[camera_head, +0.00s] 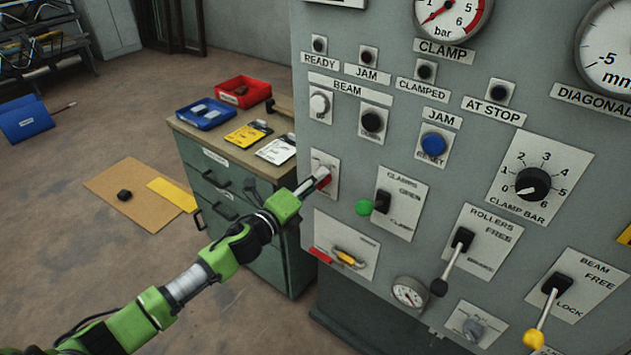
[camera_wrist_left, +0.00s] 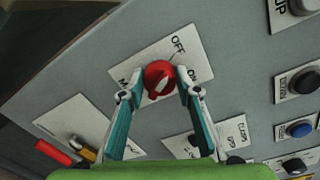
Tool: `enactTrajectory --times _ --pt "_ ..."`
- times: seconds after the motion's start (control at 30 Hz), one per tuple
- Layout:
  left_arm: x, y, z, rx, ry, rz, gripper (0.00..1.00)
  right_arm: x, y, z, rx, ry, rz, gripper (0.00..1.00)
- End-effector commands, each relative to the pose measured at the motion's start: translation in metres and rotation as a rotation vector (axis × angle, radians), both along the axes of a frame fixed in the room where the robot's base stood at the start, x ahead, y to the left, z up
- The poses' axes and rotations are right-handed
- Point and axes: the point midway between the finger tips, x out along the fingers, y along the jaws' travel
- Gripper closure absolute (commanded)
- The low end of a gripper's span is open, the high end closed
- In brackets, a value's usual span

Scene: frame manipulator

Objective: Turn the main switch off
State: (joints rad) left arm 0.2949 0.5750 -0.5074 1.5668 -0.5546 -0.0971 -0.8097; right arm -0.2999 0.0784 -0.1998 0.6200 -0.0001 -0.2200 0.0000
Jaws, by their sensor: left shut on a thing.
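The main switch is a red round knob (camera_wrist_left: 160,77) on a white plate (camera_wrist_left: 203,50) marked OFF and ON. My right gripper is not in view.
The grey control panel (camera_head: 455,190) carries several buttons, levers and gauges. The green-knobbed clamp lever (camera_head: 364,207) sticks out close right of my gripper. A small plate with a yellow padlock (camera_head: 350,258) is below. A drawer cabinet (camera_head: 220,185) with trays stands behind left.

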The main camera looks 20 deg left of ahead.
Motion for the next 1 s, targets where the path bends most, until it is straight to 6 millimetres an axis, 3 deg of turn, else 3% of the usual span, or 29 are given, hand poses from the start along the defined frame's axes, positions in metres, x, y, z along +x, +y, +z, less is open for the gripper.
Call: enactTrajectory --times 0.07,0.1,0.17,0.63,1.0 --pt "0.001 0.001 0.001 -0.003 0.0 0.002 0.91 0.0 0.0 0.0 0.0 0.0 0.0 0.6" --pt "0.001 0.001 0.001 -0.002 0.0 0.002 0.67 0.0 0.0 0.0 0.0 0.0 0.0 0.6" --pt "0.001 0.001 0.001 -0.002 0.0 0.002 0.53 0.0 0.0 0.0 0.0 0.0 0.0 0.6" --pt "-0.008 0.003 -0.001 0.001 0.002 0.001 0.53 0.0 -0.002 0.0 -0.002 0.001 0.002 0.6" --pt "-0.067 0.023 0.001 0.0 0.003 0.0 0.53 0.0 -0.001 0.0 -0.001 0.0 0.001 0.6"
